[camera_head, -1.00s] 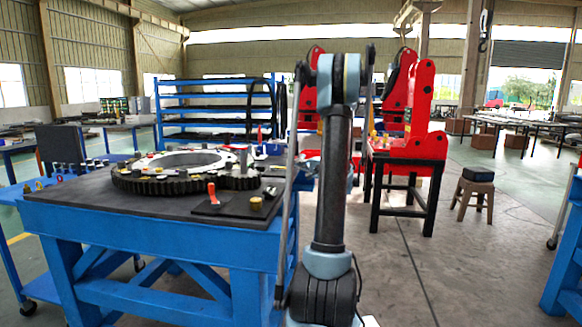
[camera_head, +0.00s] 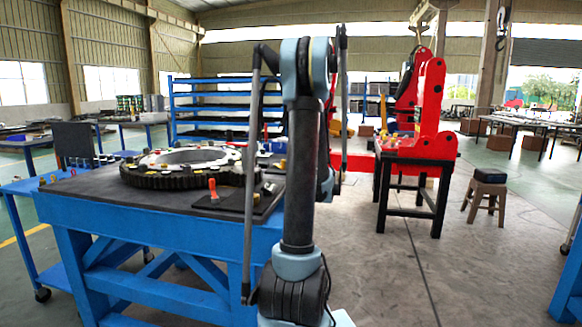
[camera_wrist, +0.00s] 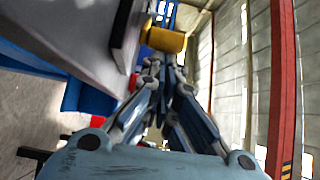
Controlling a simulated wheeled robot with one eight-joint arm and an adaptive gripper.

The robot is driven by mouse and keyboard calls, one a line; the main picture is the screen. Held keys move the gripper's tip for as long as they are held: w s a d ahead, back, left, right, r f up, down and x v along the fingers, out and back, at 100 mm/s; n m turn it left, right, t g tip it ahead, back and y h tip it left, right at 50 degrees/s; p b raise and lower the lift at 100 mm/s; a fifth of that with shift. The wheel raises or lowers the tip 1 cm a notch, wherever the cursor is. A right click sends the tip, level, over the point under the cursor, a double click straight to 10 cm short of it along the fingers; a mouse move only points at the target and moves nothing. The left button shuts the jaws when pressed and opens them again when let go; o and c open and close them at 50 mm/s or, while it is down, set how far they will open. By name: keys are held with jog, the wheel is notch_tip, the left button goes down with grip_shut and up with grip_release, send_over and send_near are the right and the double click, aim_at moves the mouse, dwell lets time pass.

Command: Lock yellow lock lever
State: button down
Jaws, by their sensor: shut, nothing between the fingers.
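A short yellow cylinder (camera_wrist: 165,40) stands near the top of the wrist view, beside a dark plate edge. I cannot tell for certain whether it is the yellow lock lever. My gripper (camera_wrist: 164,68) is shut and empty, its fingertips just below the cylinder in the picture; contact is unclear. In the head view a small yellow knob (camera_head: 257,197) sits on a black plate (camera_head: 236,205) at the blue table's right corner, next to an orange-red lever (camera_head: 213,188). My gripper is hidden there behind my arm.
The blue table (camera_head: 150,235) carries a large toothed ring (camera_head: 150,180). A red stand (camera_head: 424,145) on a black frame stands to the right, with small yellow parts on it. A stool (camera_head: 487,190) is farther right. Open floor lies between them.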

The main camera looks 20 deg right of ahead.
jog(key=shift+s+a, duration=0.2)
jog(key=shift+a, duration=0.5)
jog(key=shift+s+a, duration=0.2)
jog(key=shift+a, duration=0.45)
jog(key=shift+s+a, duration=0.2)
jog(key=shift+a, duration=0.5)
jog(key=shift+d, duration=0.1)
jog(key=shift+d, duration=0.3)
jog(key=d, duration=0.1)
jog(key=s+d, duration=0.1)
jog(key=d, duration=0.1)
jog(key=shift+d, duration=0.1)
jog(key=s+a, duration=0.4)
jog(key=s, duration=0.4)
jog(key=shift+s+a, duration=0.2)
jog(key=shift+s+a, duration=0.1)
